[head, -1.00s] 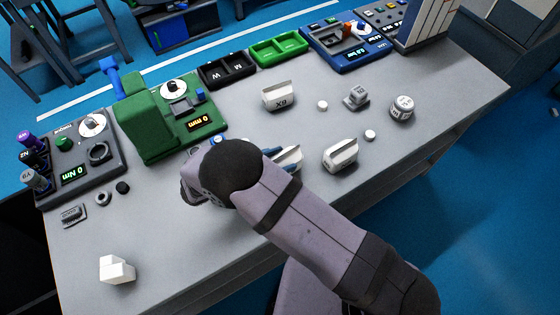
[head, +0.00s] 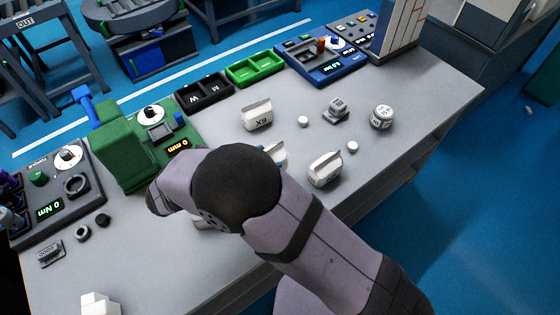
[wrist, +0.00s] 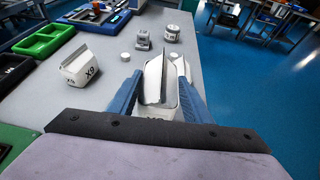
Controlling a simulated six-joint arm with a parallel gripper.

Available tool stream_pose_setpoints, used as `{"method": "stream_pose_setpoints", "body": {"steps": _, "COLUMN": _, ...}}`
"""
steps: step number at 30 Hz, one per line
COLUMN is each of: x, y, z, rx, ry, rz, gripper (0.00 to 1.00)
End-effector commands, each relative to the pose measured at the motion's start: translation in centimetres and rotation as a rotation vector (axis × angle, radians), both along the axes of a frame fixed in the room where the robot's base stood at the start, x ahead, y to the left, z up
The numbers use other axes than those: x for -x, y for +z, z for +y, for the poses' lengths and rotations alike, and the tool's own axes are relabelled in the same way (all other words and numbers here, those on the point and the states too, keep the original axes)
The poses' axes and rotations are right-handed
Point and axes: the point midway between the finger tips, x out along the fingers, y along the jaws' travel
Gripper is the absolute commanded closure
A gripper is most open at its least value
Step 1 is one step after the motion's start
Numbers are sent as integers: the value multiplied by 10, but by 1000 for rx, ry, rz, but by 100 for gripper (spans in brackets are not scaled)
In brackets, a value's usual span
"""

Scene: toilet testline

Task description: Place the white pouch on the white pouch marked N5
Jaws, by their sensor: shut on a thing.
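My gripper (wrist: 160,76) has blue fingers shut on a white pouch (wrist: 156,95) with an upright top seam. In the head view, part of the held pouch (head: 282,153) shows past my arm, which hides most of the gripper. The held pouch's marking is mostly hidden. Another white pouch (head: 325,169) stands just right of it in the head view; in the wrist view, that pouch (wrist: 182,67) is partly hidden behind the held one. I cannot read its marking or see whether they touch. A third white pouch (head: 257,115), marked X9, stands farther back.
Small white caps (head: 303,121), a grey block (head: 337,109) and a round white container (head: 381,117) stand on the grey table. A green press (head: 130,150) stands left of my arm. Black (head: 204,92) and green (head: 255,70) trays line the back. A white block (head: 98,304) is front left.

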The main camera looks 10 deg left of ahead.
Motion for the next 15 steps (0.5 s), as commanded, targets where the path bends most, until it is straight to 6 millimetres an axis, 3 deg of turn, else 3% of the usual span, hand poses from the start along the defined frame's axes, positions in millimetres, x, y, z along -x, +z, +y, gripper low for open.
{"method": "stream_pose_setpoints", "body": {"steps": 8, "x": -17, "y": 22, "z": -21, "rx": 0, "ry": -64, "rz": -2, "gripper": 78}}
{"method": "stream_pose_setpoints", "body": {"steps": 11, "x": -31, "y": 43, "z": -41, "rx": -1, "ry": -126, "rz": -2, "gripper": 78}}
{"method": "stream_pose_setpoints", "body": {"steps": 15, "x": -47, "y": 73, "z": -86, "rx": 1, "ry": -220, "rz": -1, "gripper": 78}}
